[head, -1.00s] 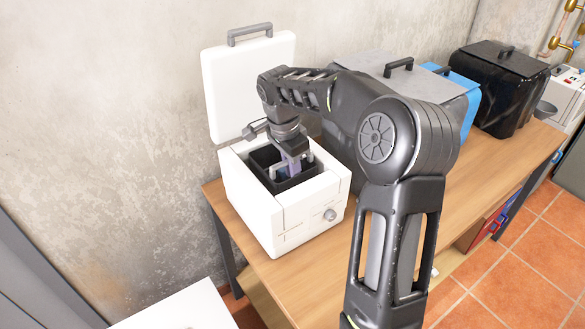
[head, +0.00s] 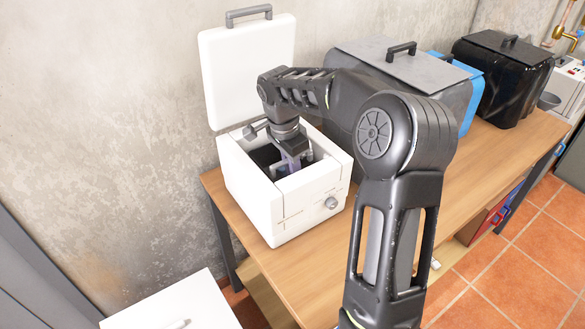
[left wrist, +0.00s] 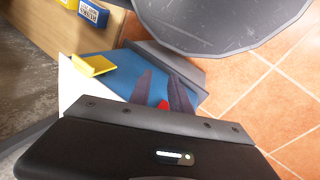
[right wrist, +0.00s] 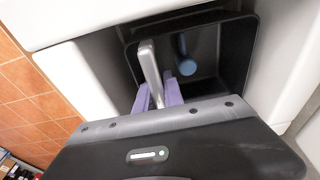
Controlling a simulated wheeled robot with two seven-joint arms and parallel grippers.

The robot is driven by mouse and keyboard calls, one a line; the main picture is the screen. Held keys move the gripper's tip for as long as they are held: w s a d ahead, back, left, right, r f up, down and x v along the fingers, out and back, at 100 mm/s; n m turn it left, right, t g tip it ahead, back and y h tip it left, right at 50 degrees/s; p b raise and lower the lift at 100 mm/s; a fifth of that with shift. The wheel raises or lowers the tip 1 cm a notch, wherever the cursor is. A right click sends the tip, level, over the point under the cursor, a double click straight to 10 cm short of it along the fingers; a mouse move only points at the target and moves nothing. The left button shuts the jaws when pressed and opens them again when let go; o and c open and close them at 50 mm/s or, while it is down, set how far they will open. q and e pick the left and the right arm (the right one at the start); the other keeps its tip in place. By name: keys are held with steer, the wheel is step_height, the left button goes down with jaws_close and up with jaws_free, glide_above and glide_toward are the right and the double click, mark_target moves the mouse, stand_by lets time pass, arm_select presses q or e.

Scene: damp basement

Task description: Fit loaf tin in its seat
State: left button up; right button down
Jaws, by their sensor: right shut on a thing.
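The white bread machine (head: 262,210) stands on the bench with its lid (head: 247,75) raised. The dark loaf tin (head: 266,156) is down inside its opening, and it also shows in the right wrist view (right wrist: 243,50). My right gripper (head: 295,166) reaches down into the opening. In the right wrist view its purple fingers (right wrist: 158,95) are shut on the tin's light metal handle (right wrist: 150,65). A blue-grey knob (right wrist: 187,66) shows inside the tin. The tin's underside and the seat are hidden. My left gripper (left wrist: 163,80) is open and empty, away from the machine.
A grey-lidded bin (head: 400,75), a blue container (head: 470,95) and a black lidded bin (head: 500,70) stand farther right on the wooden bench (head: 440,190). A white surface (head: 170,310) is at the lower left. The wall is close behind the machine.

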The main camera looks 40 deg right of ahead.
steer(key=shift+f, duration=0.2)
stand_by(0.5)
steer(key=c, duration=1.4)
jaws_free()
steer(key=shift+o, duration=0.2)
steer(key=r, duration=0.5)
steer(key=a+r, duration=0.1)
steer(key=r, duration=0.1)
steer(key=shift+a+r, duration=0.1)
steer(key=shift+r, duration=0.3)
